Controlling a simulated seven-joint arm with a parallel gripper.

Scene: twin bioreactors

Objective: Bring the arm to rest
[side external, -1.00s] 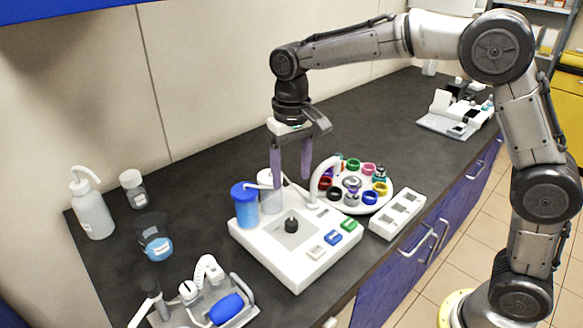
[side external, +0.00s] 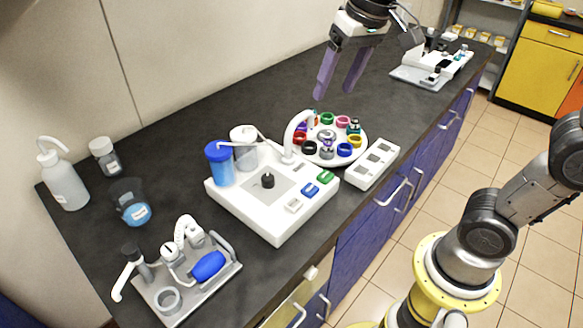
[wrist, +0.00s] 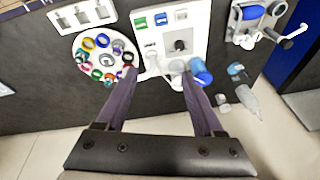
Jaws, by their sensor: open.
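My gripper (side external: 340,73) is open and empty, with its two purple fingers apart. In the side view it hangs high over the dark bench, above and behind the round white carousel (side external: 356,129) of coloured rings. In the wrist view my gripper (wrist: 162,85) points toward the carousel (wrist: 78,40) and the white bioreactor base (wrist: 158,21), with nothing between the fingers. The upper part of my arm is cut off by the top of the side view.
The white bioreactor base (side external: 225,190) bears a blue-capped vessel (side external: 220,165).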

